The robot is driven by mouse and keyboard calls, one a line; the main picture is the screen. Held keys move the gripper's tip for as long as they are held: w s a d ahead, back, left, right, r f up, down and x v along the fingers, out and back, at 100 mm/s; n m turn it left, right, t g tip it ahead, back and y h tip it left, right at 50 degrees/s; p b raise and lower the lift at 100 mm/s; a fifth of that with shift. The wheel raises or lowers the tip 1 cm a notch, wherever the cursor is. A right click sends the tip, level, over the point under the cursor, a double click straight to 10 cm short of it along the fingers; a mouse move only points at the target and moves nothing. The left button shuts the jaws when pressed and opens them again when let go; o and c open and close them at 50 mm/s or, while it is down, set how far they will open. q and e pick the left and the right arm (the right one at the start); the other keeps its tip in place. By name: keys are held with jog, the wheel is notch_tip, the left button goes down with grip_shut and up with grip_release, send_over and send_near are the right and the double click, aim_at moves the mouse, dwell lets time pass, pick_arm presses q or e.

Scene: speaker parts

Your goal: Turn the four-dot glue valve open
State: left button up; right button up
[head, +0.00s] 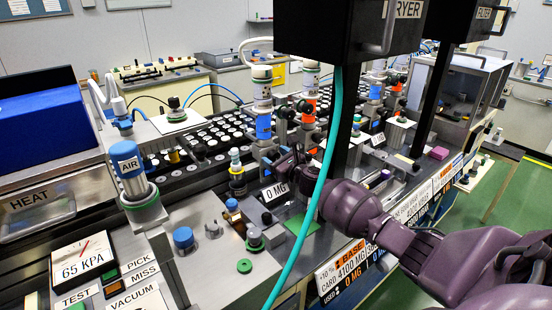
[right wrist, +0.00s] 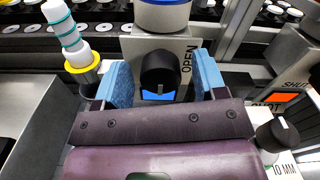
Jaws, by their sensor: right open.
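My right gripper (right wrist: 164,76) is open, with one pad on each side of the knob; I cannot tell whether either touches. In the head view my right gripper (head: 290,162) is at the dispenser column with the blue-banded bottle (head: 263,122). The valve's dots cannot be made out. My left gripper is not in view.
Another black knob (right wrist: 276,134) stands at the right, near a SHUT label with an orange patch (right wrist: 284,98). A white nozzle with teal rings (right wrist: 65,30) is close at left. A teal hose (head: 318,185) hangs before my right wrist. An orange-banded bottle (head: 310,92) stands behind.

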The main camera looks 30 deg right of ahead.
jog(key=c, duration=0.9)
